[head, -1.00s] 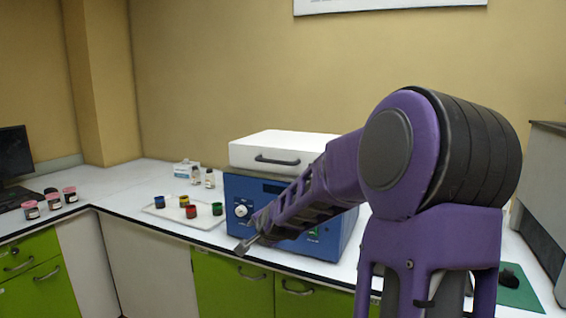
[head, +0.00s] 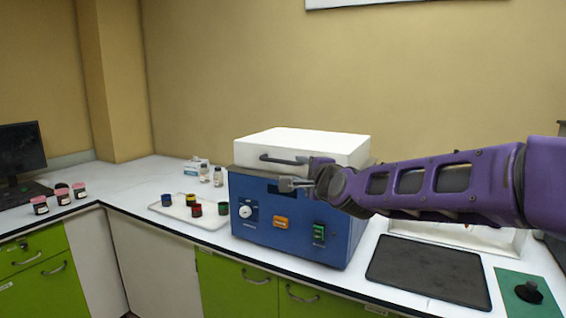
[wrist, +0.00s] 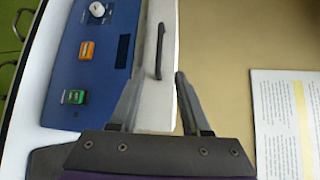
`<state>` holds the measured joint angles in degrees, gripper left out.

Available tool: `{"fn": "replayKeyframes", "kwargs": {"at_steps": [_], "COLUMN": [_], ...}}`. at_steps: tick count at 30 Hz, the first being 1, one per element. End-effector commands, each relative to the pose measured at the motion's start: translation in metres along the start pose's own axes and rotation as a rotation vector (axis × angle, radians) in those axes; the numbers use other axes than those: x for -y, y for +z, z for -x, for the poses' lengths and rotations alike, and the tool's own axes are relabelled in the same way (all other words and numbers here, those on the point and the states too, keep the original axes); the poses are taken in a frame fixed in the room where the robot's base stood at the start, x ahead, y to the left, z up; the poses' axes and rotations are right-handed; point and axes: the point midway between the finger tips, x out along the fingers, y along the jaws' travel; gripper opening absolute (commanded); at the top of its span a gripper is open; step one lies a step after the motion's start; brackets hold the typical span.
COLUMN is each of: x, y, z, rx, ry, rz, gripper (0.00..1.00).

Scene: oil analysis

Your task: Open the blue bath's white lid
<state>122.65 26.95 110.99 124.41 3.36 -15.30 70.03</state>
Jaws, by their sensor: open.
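The blue bath (head: 290,225) stands on the white counter, with a dial, an orange switch and a green switch on its front. Its white lid (head: 305,143) lies flat and shut on top. The lid's dark bar handle (head: 280,159) is on its front face. My gripper (head: 287,184) is open and empty in front of the bath, a little below the handle. In the wrist view, the handle (wrist: 160,50) shows ahead of my open fingers (wrist: 163,75), beside the white lid (wrist: 160,107). The handle is not between the fingertips; the exact distance is unclear.
A white tray (head: 177,213) with several coloured jars lies left of the bath, with small bottles (head: 211,176) behind it. A black mat (head: 428,270) and a green mat (head: 530,298) lie to the right. Pink-lidded jars (head: 62,194) stand far left.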

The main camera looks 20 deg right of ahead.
Motion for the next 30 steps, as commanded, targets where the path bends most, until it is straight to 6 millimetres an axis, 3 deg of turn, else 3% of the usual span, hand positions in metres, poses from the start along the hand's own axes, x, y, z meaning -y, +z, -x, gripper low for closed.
{"fn": "replayKeyframes", "kwargs": {"at_steps": [30], "x": [-0.001], "y": [0.002], "z": [-0.096], "rx": [0.004], "ry": [0.001], "rz": [0.001], "gripper": [0.47]}}
